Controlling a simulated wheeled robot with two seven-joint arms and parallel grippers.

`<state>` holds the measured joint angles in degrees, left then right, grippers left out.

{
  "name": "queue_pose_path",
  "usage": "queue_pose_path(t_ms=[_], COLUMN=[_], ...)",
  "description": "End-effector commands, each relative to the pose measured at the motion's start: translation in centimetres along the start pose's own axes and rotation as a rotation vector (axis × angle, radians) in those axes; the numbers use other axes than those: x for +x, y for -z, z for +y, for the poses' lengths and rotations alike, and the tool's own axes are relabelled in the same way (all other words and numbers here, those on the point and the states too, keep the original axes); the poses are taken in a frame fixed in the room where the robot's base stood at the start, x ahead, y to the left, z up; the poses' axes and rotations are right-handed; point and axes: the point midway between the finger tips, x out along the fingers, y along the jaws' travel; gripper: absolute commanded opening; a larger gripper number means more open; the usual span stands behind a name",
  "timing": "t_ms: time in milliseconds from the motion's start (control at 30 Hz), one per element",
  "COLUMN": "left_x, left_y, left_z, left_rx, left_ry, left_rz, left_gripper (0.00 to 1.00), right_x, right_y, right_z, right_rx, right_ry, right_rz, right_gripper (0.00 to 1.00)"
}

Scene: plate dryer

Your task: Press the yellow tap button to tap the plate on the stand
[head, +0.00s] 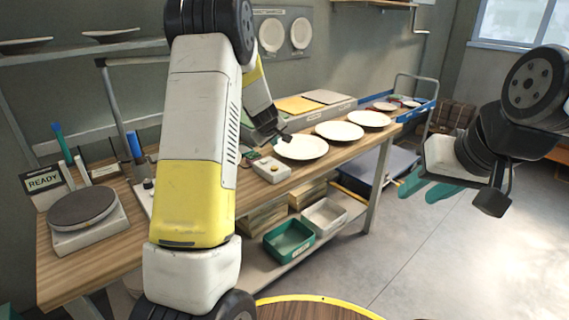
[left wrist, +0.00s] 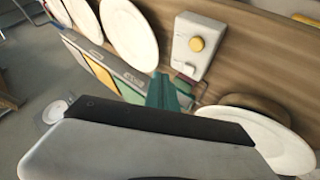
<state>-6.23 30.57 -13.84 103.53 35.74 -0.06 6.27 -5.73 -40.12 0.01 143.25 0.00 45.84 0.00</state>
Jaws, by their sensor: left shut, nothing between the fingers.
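The yellow tap button (left wrist: 197,44) sits on a small pale box (left wrist: 190,62) on the wooden bench. The box (head: 271,170) also shows in the head view, beside the nearest flat plate. My left gripper (left wrist: 168,92) has green fingers, shut and empty, beside the box in the left wrist view and apart from the button. In the head view my own arm hides most of it. A white plate (left wrist: 272,140) stands tilted at the lower right of the left wrist view, by a thin wire holder (left wrist: 205,91). My right gripper (head: 427,188) is open and empty, off the bench's right side.
Several white plates (head: 339,131) lie along the bench. A round-topped scale (head: 84,207) and a READY sign (head: 44,180) stand at the left. A blue-rimmed tray (head: 405,109) is beyond the far end. Green and white bins (head: 289,243) sit on the lower shelf.

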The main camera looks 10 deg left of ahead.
Motion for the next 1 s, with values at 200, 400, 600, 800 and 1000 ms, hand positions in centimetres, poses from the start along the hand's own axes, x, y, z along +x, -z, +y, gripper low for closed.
queue_pose_path(t_ms=[200, 400, 600, 800, 1000], left_x=[2.3, 4.0, 4.9, 5.0, 5.0], left_y=[-1.6, -2.9, -3.6, -3.7, -3.7], left_z=[-1.8, -3.0, -3.6, -3.7, -3.7], left_rx=[-0.002, -0.001, 0.000, 0.000, 0.000], left_ry=[0.004, 0.002, 0.001, -0.001, -0.001], left_rz=[-0.003, -0.002, -0.001, 0.000, 0.000], left_gripper=[0.00, 0.00, 0.00, 0.00, 0.00], right_x=[0.0, 0.0, 0.0, 0.0, 0.0], right_y=[0.0, 0.0, 0.0, 0.0, 0.0], right_z=[0.0, 0.0, 0.0, 0.0, 0.0], right_rx=[0.000, 0.000, 0.000, 0.000, 0.000], right_ry=[0.000, 0.000, 0.000, 0.000, 0.000], right_rz=[0.000, 0.000, 0.000, 0.000, 0.000], right_gripper=[0.36, 0.36, 0.36, 0.36, 0.36])
